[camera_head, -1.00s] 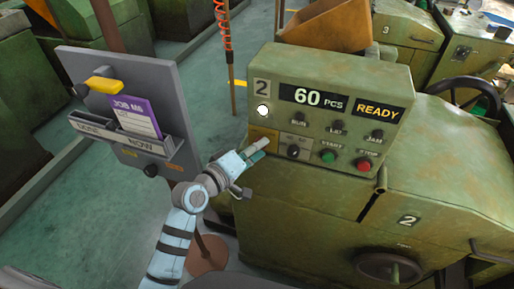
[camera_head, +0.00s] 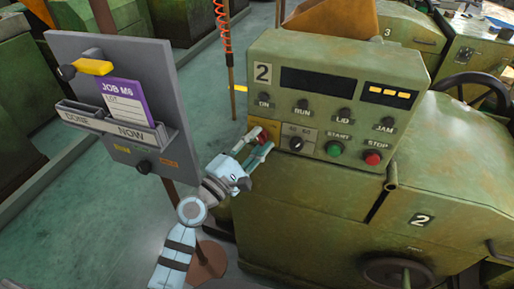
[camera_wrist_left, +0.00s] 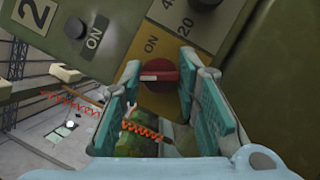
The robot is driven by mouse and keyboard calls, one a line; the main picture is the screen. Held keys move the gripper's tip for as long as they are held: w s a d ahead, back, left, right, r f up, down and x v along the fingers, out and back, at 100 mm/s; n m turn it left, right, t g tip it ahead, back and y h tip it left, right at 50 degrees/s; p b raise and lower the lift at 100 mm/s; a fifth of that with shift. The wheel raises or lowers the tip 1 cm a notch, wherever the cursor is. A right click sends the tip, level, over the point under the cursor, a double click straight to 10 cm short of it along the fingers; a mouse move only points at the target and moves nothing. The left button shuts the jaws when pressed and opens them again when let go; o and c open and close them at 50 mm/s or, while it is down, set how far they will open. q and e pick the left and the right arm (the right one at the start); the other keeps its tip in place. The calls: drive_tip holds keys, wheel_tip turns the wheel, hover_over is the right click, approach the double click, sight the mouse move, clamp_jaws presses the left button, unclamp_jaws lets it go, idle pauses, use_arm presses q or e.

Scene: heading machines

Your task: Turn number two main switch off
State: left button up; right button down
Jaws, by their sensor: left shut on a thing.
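The panel of machine number two (camera_head: 345,95) carries a "2" label. Its main switch is a red knob (camera_head: 258,134) on a yellow plate at the panel's lower left; the knob (camera_wrist_left: 158,76) also shows in the left wrist view, with "ON" printed above it and a pale mark at its left end. My left gripper (camera_head: 262,146) is at this knob, its teal finger pads on either side and shut on it. The counter display (camera_head: 318,80) is dark, and the status display (camera_head: 390,95) shows only yellow dashes. The ON lamp (camera_head: 264,98) is unlit. My right gripper is not in view.
A grey job board (camera_head: 75,135) with a purple-topped card (camera_head: 124,103) stands to the left on a post, near my left arm. Green START (camera_head: 333,149) and red STOP (camera_head: 372,158) buttons sit right of the knob. A handwheel (camera_head: 397,270) is lower right.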

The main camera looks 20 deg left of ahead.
use_arm(q)
drive_tip(key=shift+f+n+t+y+b, duration=0.1)
drive_tip(key=shift+n+t+y+b, duration=0.25)
drive_tip(key=shift+n, duration=0.6)
drive_tip(key=shift+f+n+t+y+b, duration=0.15)
drive_tip(key=shift+n+t+b, duration=0.3)
drive_tip(key=shift+n, duration=0.5)
drive_tip(key=shift+r, duration=0.1)
drive_tip(key=o, duration=1.2)
drive_tip(key=shift+r, duration=0.1)
drive_tip(key=v, duration=1.2)
drive_tip(key=shift+s, duration=0.1)
